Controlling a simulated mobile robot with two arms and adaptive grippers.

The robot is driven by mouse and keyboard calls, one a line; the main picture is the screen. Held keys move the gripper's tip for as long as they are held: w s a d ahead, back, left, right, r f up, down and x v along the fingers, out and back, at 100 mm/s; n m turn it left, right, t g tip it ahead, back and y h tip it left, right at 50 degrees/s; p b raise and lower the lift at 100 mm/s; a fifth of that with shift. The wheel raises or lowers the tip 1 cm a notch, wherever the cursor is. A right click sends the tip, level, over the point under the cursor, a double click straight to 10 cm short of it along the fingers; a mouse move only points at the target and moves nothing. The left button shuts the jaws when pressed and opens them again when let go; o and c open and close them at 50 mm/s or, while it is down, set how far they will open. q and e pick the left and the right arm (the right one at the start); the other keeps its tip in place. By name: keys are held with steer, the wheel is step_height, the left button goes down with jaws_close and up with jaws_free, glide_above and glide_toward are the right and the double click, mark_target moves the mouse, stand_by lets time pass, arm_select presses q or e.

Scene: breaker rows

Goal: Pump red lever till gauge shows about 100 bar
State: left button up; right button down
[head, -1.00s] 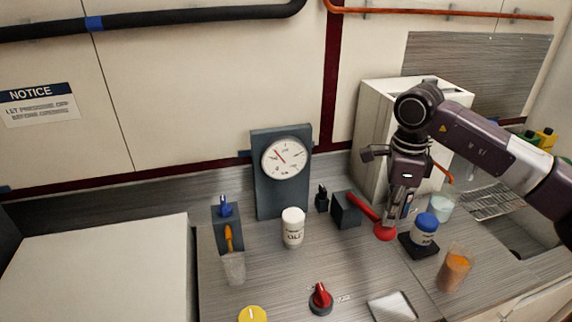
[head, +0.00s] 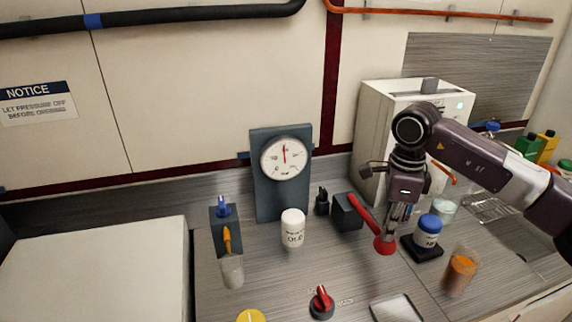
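The red lever (head: 364,217) comes out of a dark block (head: 345,211) on the counter and slopes down to the right, ending in a round red knob (head: 384,246) close to the counter top. My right gripper (head: 388,238) points down at the knob end and overlaps it; I cannot tell whether its fingers grip or only press the lever. The round white gauge (head: 285,158) is on a blue-grey upright panel (head: 267,199). Its red needle points about straight up; the numbers are too small to read. My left gripper is not in view.
A white bottle (head: 293,230) stands left of the lever. A blue-capped jar (head: 427,231) on a black stand is close right of my gripper, with an orange-filled cup (head: 461,270) in front. A red knob switch (head: 321,301) is at the front. A white cabinet (head: 372,124) stands behind.

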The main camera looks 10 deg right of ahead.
steer(key=shift+w, duration=0.1)
steer(key=shift+r+p, duration=1.95)
steer(key=shift+r, duration=0.85)
step_height(320, 180, up, 5)
steer(key=p, duration=0.3)
steer(key=shift+p, duration=0.3)
steer(key=shift+f, duration=0.1)
